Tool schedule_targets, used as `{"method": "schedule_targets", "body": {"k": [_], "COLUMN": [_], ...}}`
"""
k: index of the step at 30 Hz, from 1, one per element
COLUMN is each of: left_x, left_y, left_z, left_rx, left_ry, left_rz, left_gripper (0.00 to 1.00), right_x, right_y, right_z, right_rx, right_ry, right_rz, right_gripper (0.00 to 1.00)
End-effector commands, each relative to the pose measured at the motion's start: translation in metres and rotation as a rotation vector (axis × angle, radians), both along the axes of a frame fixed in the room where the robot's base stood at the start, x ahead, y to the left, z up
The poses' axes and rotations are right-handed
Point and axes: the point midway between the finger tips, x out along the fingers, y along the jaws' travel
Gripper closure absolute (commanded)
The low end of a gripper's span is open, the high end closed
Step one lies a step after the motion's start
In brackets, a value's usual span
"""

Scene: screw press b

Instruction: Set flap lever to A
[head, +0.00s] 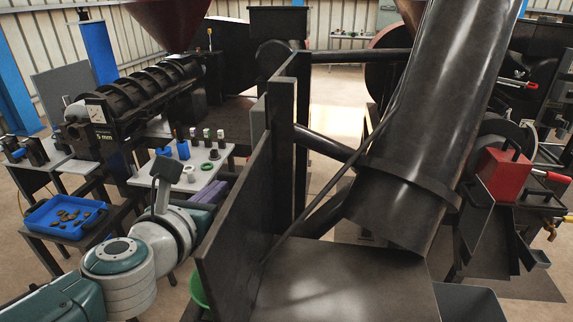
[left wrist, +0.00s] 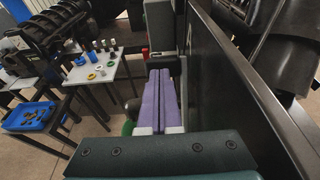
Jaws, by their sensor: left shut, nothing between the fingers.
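My left gripper (head: 208,193) reaches in from the lower left, left of a tall black panel (head: 240,210). Its two purple fingers lie together with nothing between them, and they also show in the left wrist view (left wrist: 161,100). The fingers point away along the panel's left side. I cannot make out the flap lever or its A mark for certain. Red-handled levers, one upper (head: 517,84) and one lower (head: 557,177), stick out at the far right, well away from my left gripper. My right gripper is not in view.
A thick black chute (head: 425,130) slants down right of the panel. A blue tray (head: 65,217) with brown pieces stands at the left. A white table (head: 160,180) behind it holds small bottles and rings. A screw press (head: 140,90) stands behind that. A green bowl (head: 197,290) sits low by the panel.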

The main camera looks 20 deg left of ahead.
Motion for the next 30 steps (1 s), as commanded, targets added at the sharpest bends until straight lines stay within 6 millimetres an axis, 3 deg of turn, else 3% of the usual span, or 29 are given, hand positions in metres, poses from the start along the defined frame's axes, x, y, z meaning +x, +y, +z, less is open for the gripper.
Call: {"method": "schedule_targets", "body": {"k": [12, 30], "left_x": [0.013, 0.015], "left_y": [0.003, 0.005], "left_z": [-0.004, -0.006], "left_rx": [0.0, 0.001], "left_ry": [-0.001, 0.002], "left_rz": [0.001, 0.003], "left_gripper": [1.0, 1.0], "right_x": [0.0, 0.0], "right_y": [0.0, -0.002], "right_z": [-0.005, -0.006], "right_rx": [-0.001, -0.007], "right_ry": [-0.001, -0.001], "right_rz": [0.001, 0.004], "right_gripper": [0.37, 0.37]}}
